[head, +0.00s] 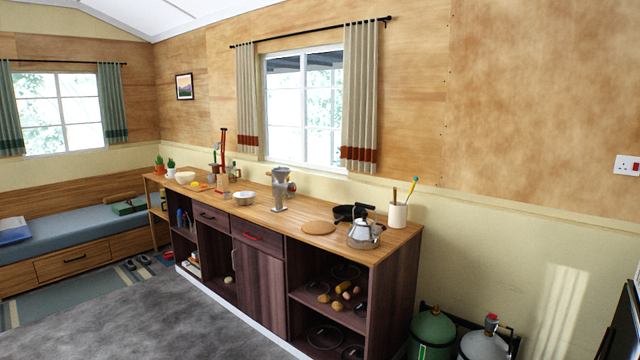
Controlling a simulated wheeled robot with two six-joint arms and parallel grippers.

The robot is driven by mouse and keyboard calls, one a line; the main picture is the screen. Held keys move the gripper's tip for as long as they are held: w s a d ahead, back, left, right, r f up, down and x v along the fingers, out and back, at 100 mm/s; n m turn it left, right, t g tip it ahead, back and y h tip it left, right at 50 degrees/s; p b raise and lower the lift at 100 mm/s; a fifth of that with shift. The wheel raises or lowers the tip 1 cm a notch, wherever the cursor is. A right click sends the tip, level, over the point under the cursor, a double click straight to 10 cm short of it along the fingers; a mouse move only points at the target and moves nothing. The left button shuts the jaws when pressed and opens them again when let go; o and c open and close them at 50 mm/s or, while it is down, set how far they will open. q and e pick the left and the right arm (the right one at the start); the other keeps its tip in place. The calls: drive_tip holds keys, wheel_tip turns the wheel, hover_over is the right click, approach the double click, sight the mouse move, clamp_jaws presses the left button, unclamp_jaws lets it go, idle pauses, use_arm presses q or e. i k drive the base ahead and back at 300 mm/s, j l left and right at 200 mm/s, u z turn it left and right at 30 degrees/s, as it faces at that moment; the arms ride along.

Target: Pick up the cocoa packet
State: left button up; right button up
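I cannot make out a cocoa packet for certain. A small brown upright item (222,183) stands toward the far end of the wooden counter (345,243), among other small things, but it is too small to identify. Neither of my grippers shows in the head view.
On the counter are a kettle (364,232), a utensil pot (397,214), a dark pan (347,212), a round board (318,227), a grey appliance (279,188) and bowls (244,198). Gas cylinders (433,334) stand right of it. Grey floor (150,318) lies open in front.

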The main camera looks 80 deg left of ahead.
sight(223, 179)
drive_tip(key=u, duration=3.45)
